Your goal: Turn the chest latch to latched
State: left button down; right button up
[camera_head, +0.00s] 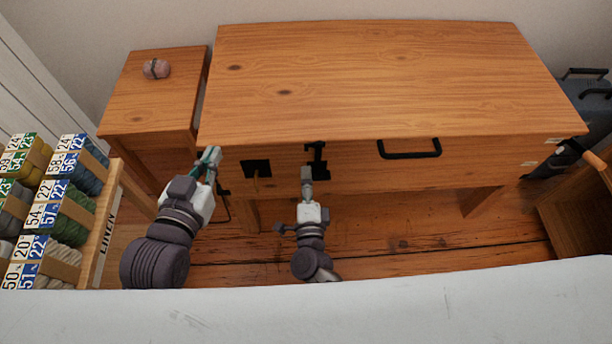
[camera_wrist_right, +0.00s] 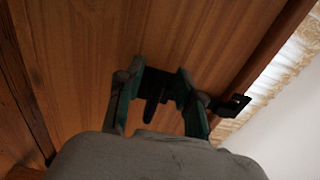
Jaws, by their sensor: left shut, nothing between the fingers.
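The wooden chest (camera_head: 370,80) has a black latch (camera_head: 317,152) on its front, just below the top edge. The latch also shows in the right wrist view (camera_wrist_right: 154,92) as a dark lever pointing away from a crossbar. My right gripper (camera_head: 307,172) is at the latch; in the right wrist view its fingers (camera_wrist_right: 160,78) are apart, with the lever between them. Whether they touch it I cannot tell. My left gripper (camera_head: 211,157) is shut and empty by the chest's front left corner, apart from the latch. My right gripper partly hides the latch's lower end in the head view.
A black plate (camera_head: 256,168) and a black handle (camera_head: 409,152) are on the chest's front. A nightstand (camera_head: 155,95) with a pink object (camera_head: 156,69) stands left. A yarn rack (camera_head: 100,225) is at the far left; a dark case (camera_head: 590,100) is at the right.

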jog(key=s, duration=1.1)
